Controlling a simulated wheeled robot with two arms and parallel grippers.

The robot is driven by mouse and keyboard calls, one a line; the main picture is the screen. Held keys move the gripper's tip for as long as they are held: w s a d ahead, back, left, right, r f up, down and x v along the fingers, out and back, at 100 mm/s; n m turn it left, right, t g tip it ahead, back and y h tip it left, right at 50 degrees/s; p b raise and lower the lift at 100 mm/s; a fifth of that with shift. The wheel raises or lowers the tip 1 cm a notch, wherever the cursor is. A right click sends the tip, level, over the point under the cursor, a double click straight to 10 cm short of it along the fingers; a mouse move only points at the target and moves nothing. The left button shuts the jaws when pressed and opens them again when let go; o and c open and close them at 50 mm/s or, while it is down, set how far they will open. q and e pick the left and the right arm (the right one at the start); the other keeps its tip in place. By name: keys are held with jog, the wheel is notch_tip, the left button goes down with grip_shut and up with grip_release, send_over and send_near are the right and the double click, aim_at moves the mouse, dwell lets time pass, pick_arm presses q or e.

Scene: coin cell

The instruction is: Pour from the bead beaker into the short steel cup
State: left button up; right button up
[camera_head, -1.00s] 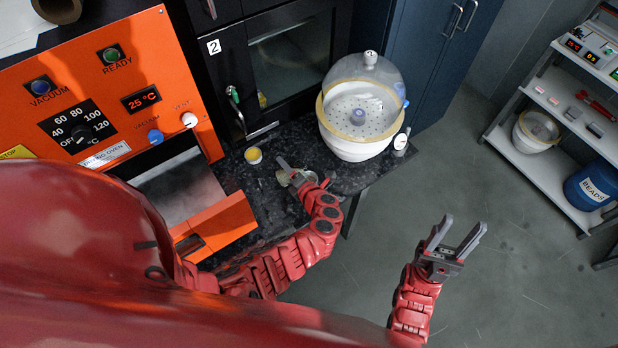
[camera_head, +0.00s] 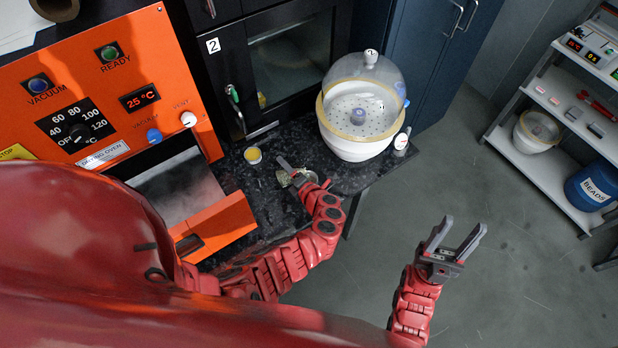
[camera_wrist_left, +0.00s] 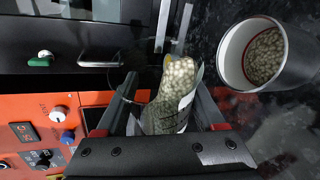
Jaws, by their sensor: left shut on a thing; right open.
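My left gripper (camera_head: 302,176) is shut on the bead beaker (camera_wrist_left: 172,98), a clear vessel with pale beads inside. In the left wrist view the beaker sits between the fingers, strongly tilted, with beads up near its mouth. A round cup (camera_wrist_left: 266,52), which I take for the short steel cup, has a red ring inside its rim and pale beads in it. My right gripper (camera_head: 464,226) is open and empty.
A white desiccator with a clear dome (camera_head: 360,115) stands on the black speckled counter (camera_head: 285,145) right of my left gripper. The orange oven (camera_head: 100,85) is at left. Dark cabinet doors stand behind. Open floor lies around my right gripper.

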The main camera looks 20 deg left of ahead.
dwell(0.3)
pick_arm(q)
jog(key=shift+w+d+r+m+y+p, duration=0.1)
jog(key=shift+r+m+y+p, duration=0.3)
jog(key=shift+m, duration=0.1)
dwell(1.5)
jog(key=shift+d+r+m, duration=0.1)
jog(key=shift+r+m, duration=0.15)
jog(key=shift+m, duration=0.25)
dwell(1.2)
jog(key=shift+w+d+r+m+y+b, duration=0.2)
jog(key=shift+r+m+y+b, duration=0.3)
jog(key=shift+m+y+b, duration=0.25)
dwell(2.4)
jog(key=shift+a+r+p, duration=0.1)
jog(key=shift+r+p, duration=0.05)
jog(key=shift+p, duration=0.2)
jog(key=shift+a+n+h+p, duration=0.1)
jog(key=shift+n+h+p, duration=0.3)
jog(key=shift+p, duration=0.2)
jog(key=shift+s+f+n, duration=0.1)
jog(key=shift+f+n, duration=0.25)
jog(key=shift+f, duration=0.15)
jog(key=shift+s+a+f, duration=0.1)
jog(key=shift+s+f, duration=0.05)
